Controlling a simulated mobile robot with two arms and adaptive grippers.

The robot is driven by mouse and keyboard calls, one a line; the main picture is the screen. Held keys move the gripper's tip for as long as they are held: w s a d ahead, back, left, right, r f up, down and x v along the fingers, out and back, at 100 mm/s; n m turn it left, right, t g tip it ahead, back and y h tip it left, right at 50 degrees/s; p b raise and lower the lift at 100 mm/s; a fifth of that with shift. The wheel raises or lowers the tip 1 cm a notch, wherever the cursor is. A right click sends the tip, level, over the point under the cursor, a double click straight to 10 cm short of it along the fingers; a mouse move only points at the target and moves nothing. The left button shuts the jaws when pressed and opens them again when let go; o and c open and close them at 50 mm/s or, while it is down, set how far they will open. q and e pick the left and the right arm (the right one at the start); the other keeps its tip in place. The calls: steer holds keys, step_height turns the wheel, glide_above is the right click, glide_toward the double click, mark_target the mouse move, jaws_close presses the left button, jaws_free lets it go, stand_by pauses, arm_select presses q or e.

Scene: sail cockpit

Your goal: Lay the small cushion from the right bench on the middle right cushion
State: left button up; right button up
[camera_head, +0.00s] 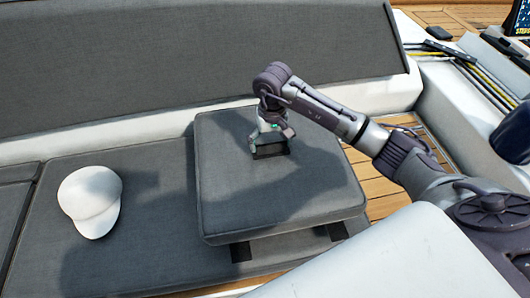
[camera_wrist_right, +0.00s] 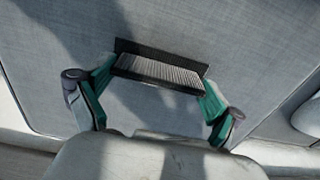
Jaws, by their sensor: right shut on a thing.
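The small cushion (camera_head: 235,190) is a thick grey square pad with a dark strap on top and dark strips at its lower edge. It is over the right part of the long grey bench cushion (camera_head: 150,235) in the head view, overhanging its right end; whether it touches it I cannot tell. My right gripper (camera_head: 270,150) is shut on the strap. In the right wrist view my right gripper (camera_wrist_right: 158,95) has its green-padded fingers at both ends of the dark strap (camera_wrist_right: 160,70), with the cushion's grey fabric (camera_wrist_right: 240,40) around it. My left gripper is not in view.
A white cap (camera_head: 90,200) lies on the bench cushion left of the small cushion. A grey backrest (camera_head: 190,60) rises behind. Wooden slatted floor (camera_head: 370,180) shows at the right, with yellow and black ropes (camera_head: 485,75) on the white ledge beyond.

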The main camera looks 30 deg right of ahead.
mark_target(266, 152)
steer(key=shift+w+a+f, duration=0.2)
steer(key=shift+a+f, duration=0.2)
steer(key=shift+a, duration=0.3)
steer(key=shift+f, duration=0.3)
step_height(266, 152, down, 3)
steer(key=shift+f+p, duration=0.1)
steer(key=shift+p, duration=0.3)
steer(key=shift+f, duration=0.1)
steer(key=shift+f, duration=0.2)
steer(key=o, duration=1.5)
steer(key=shift+c, duration=0.2)
